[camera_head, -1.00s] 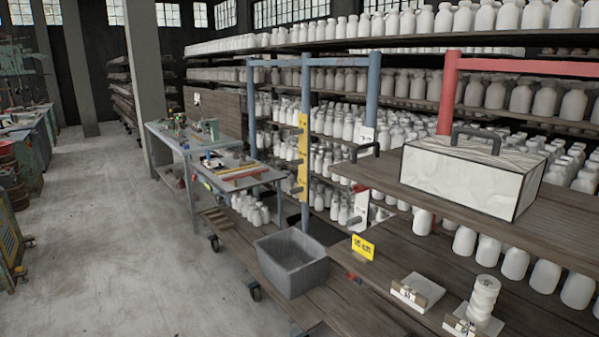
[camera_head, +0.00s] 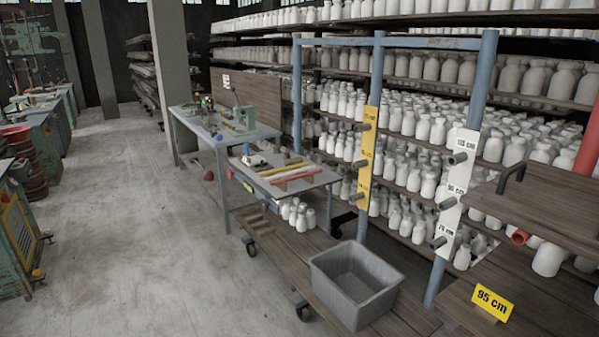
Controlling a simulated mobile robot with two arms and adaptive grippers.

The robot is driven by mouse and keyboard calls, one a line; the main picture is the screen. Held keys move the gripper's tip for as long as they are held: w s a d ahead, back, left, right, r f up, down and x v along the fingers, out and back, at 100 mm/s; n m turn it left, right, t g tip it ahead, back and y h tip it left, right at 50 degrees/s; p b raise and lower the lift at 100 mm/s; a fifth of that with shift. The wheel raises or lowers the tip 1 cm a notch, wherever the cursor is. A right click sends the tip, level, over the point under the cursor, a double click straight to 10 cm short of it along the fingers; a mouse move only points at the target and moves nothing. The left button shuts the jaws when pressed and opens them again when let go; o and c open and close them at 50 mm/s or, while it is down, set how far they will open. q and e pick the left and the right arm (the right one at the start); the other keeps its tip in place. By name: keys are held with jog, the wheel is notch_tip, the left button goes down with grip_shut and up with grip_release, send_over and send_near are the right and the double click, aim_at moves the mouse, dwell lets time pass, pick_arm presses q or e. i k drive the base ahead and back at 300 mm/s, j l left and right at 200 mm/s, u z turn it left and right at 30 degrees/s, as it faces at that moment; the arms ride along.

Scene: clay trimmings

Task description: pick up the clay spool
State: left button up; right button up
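No clay spool is visible in the head view now. The lower right shelf (camera_head: 545,300), which carries a yellow 95 cm sign (camera_head: 492,300), shows only in part at the right edge. Neither of my grippers is in view.
A grey open bin (camera_head: 340,296) stands on a low wheeled wooden platform (camera_head: 276,243) at bottom centre. Behind it are a blue post frame (camera_head: 376,100), a workbench (camera_head: 228,142) and racks of white bottles. An upper wooden shelf (camera_head: 550,205) juts in at right. Clear concrete floor (camera_head: 130,230) lies left.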

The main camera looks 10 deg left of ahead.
aim_at(286, 152)
jog(key=i+j+u, duration=0.8)
jog(key=i+u, duration=0.15)
jog(key=i, duration=0.2)
jog(key=i+u, duration=0.3)
jog(key=i+z, duration=0.15)
jog(key=i, duration=0.5)
jog(key=i+j+z, duration=0.15)
jog(key=i, duration=0.5)
jog(key=i+j+z, duration=0.15)
jog(key=i, duration=0.5)
